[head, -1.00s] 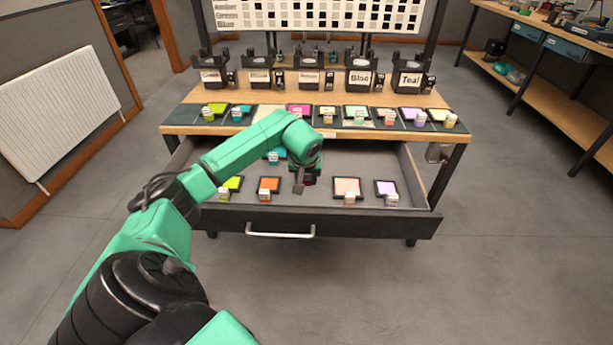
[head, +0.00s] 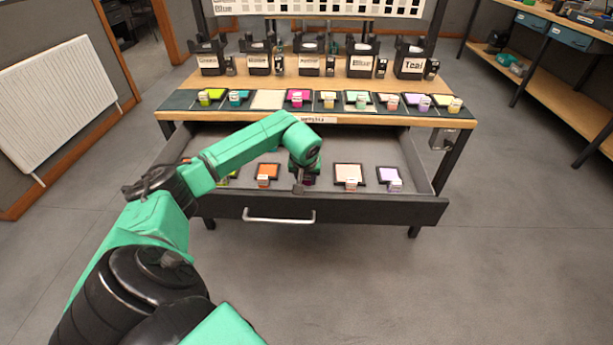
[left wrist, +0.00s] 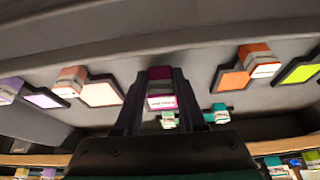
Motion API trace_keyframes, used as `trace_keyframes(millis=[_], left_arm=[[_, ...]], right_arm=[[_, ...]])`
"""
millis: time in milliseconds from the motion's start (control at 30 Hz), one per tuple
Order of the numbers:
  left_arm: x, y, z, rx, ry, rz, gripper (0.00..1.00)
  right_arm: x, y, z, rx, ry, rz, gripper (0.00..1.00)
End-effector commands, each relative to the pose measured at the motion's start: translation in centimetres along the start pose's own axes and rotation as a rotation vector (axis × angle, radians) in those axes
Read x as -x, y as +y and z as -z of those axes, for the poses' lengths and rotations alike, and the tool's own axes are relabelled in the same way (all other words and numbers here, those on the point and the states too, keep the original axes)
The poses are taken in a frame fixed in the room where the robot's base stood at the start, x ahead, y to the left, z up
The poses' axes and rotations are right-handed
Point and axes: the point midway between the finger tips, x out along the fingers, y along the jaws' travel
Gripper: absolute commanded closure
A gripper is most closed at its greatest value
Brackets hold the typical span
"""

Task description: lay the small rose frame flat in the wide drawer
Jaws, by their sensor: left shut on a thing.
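My left gripper (head: 300,184) is low inside the open wide drawer (head: 375,208), between the orange and the peach frames. In the left wrist view its two dark fingers (left wrist: 155,100) are shut on the small rose frame, whose magenta tagged block (left wrist: 161,101) shows between them. In the head view only a dark purple sliver of the rose frame (head: 309,181) shows beside the fingers. Most of the frame is hidden, so I cannot tell whether it touches the drawer floor. My right gripper is not in view.
The drawer also holds an orange frame (head: 267,171), a peach frame (head: 348,172), a lilac frame (head: 389,175) and a green one partly behind my arm. A teal block (left wrist: 217,114) shows in the wrist view. Several coloured frames line the bench above, including a magenta one (head: 297,97).

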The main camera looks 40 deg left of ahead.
Motion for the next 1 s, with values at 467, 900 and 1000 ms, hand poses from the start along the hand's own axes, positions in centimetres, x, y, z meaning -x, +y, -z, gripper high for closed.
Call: trace_keyframes(millis=[467,900,1000], left_arm=[[-0.7,0.0,-0.3,0.0,0.001,0.0,1.0],[-1.6,0.0,-0.7,0.0,0.001,-0.001,1.0],[-1.9,0.0,-0.8,0.0,0.001,-0.001,1.0]], right_arm=[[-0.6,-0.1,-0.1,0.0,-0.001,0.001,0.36],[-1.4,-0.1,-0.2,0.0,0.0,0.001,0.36],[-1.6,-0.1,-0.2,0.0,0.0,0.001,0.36]])
